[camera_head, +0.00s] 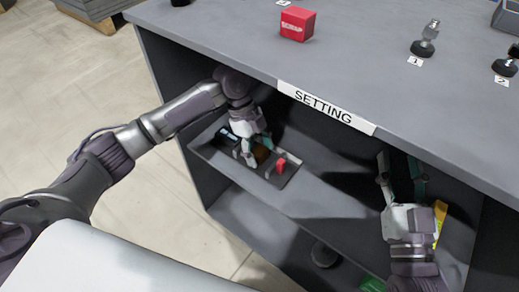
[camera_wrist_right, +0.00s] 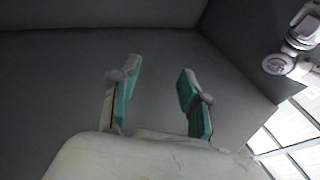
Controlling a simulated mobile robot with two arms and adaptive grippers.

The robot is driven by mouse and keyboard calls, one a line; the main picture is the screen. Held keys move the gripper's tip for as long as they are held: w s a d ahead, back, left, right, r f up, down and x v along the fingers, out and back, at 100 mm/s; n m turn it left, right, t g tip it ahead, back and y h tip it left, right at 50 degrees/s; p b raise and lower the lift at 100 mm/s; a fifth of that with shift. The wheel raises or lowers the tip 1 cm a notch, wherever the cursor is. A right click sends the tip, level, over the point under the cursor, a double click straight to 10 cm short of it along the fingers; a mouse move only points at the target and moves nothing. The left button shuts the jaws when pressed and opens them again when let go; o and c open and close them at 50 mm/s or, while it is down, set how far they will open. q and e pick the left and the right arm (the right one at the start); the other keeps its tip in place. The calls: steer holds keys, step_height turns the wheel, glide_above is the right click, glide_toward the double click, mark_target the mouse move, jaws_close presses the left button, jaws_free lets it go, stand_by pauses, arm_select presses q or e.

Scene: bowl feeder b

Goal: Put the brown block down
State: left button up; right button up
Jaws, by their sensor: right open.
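A brown block (camera_head: 261,153) shows partly in the dark tray (camera_head: 289,175) on the shelf under the counter, in the head view. My left gripper (camera_head: 256,156) reaches down over the tray with its fingers at the brown block. The fingers hide part of the block, and I cannot tell whether they grip it or whether it touches the tray floor. My right gripper (camera_head: 401,166) is open and empty below the counter edge at the right. Its two spread fingers also show in the right wrist view (camera_wrist_right: 158,88), with nothing between them.
A red block (camera_head: 281,164) stands at the tray's right end. The counter edge with the SETTING label (camera_head: 327,107) overhangs the shelf. On the counter are a red SCRAP box (camera_head: 297,23) and dark-based metal parts (camera_head: 425,40). A yellow item (camera_head: 440,219) is beside my right gripper.

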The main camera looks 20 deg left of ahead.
arm_select(q)
steer(key=shift+r, duration=0.1)
steer(key=shift+r, duration=0.25)
arm_select(e)
steer(key=s+d+f+g+h+p, duration=0.1)
steer(key=f+g, duration=0.2)
steer(key=f, duration=0.1)
steer(key=s+d+f+g+h+p, duration=0.1)
steer(key=s+f+g, duration=0.1)
steer(key=f, duration=0.3)
steer(key=s+d+f+g+h+p, duration=0.1)
steer(key=f+g+p, duration=0.1)
steer(key=f+g, duration=0.3)
steer(key=shift+s+d+f, duration=0.2)
steer(key=shift+s+d, duration=0.05)
steer(key=shift+s, duration=0.1)
arm_select(q)
steer(key=v, duration=1.1)
steer(key=shift+a+r, duration=0.2)
steer(key=shift+r, duration=0.05)
arm_select(e)
steer(key=shift+s+d+f, duration=0.1)
steer(key=shift+s+f, duration=0.15)
steer(key=shift+f, duration=0.05)
steer(key=shift+s, duration=0.1)
